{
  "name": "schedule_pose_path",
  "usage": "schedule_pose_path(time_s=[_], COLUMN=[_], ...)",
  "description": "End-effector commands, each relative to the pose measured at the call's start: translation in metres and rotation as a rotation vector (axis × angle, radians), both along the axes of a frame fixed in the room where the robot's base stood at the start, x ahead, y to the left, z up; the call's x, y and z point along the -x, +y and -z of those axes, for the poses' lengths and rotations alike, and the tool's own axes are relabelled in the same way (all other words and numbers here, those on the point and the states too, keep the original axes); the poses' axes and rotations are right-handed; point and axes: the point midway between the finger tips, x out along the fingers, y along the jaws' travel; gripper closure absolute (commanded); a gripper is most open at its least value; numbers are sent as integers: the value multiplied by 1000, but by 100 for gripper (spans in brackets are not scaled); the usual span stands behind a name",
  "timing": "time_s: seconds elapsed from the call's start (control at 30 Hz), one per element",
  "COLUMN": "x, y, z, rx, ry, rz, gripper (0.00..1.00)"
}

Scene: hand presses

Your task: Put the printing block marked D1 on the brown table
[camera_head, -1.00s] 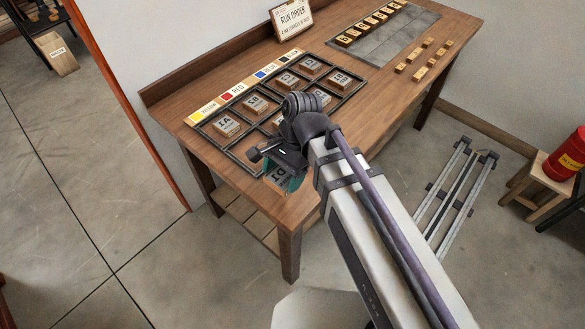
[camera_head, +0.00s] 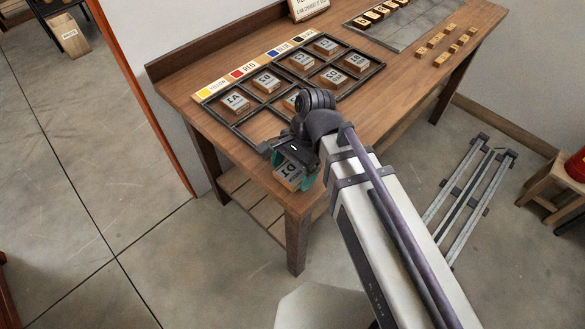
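The printing block marked D1 (camera_head: 289,172) is a wooden block with a pale label on its top. It shows at the front left corner of the brown table (camera_head: 262,172). My gripper (camera_head: 293,170), with teal fingertips, is around the block and looks shut on it. Part of the block is hidden by the fingers and wrist. I cannot tell whether the block touches the table top or hangs just above it.
A dark-framed tray (camera_head: 232,128) on the table holds several similar labelled blocks; my wrist hides part of it. A colour strip (camera_head: 242,70) lies behind it. A grey board (camera_head: 400,30) and several small wooden pieces (camera_head: 441,59) lie at the right.

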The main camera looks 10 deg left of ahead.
Motion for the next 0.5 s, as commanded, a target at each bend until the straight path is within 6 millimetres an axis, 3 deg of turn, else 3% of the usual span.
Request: schedule_pose_path(time_s=[0.1, 0.33, 0.5], x=[0, 0, -5], y=[0, 0, -3], z=[0, -2, -23], rx=[0, 0, 0], ry=[0, 0, 0], rz=[0, 0, 1], gripper=[0, 0, 0])
